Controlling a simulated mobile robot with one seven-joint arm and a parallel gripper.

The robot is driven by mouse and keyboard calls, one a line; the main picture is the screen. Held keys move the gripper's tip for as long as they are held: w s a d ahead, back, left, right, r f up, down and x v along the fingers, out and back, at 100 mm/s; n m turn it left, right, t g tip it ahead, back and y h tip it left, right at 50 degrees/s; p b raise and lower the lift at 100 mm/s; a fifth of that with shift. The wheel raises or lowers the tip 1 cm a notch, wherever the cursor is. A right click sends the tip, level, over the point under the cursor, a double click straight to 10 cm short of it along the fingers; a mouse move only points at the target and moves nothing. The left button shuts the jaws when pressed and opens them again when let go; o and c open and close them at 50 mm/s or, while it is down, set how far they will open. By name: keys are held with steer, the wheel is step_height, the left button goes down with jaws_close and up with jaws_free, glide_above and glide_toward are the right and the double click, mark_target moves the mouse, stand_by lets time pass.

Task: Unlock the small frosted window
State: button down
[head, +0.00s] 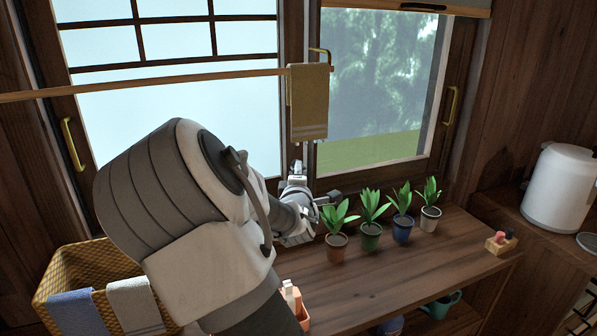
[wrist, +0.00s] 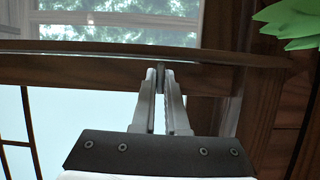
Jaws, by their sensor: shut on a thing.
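The window has a pale, frosted-looking left pane (head: 170,90) with dark muntins and a right pane (head: 380,80) through which trees show. Their dark wooden stiles meet at the middle. My gripper (head: 299,168) is at the lower part of this middle stile, below a hanging towel. In the wrist view, my gripper's fingers (wrist: 161,80) are nearly together on a small dark grey piece (wrist: 160,71), seemingly the window's latch, against the wooden frame. The fingers hide most of it, so I cannot tell its lock position.
A tan towel (head: 309,103) hangs above my gripper near a wooden rod (head: 150,83). Several potted plants (head: 370,236) stand on the wooden counter (head: 400,268) to the right. A wicker basket (head: 75,268) is at lower left. A white kettle-like appliance (head: 559,187) stands far right.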

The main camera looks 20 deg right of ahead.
steer(key=shift+r, duration=0.1)
steer(key=m+g+y+p, duration=0.1)
steer(key=m+y+p, duration=0.1)
steer(key=m, duration=0.2)
steer(key=m+g+y+p, duration=0.1)
steer(key=m+y+p, duration=0.1)
steer(key=m+p, duration=0.1)
steer(key=m+g+y+p, duration=0.1)
steer(key=m+y+p, duration=0.1)
steer(key=m, duration=0.4)
steer(key=shift+d+r+y+p, duration=0.3)
steer(key=shift+r+y+p, duration=0.1)
steer(key=shift+y, duration=0.1)
steer(key=shift+f, duration=0.15)
stand_by(0.4)
steer(key=c, duration=0.9)
jaws_free()
steer(key=shift+c, duration=0.2)
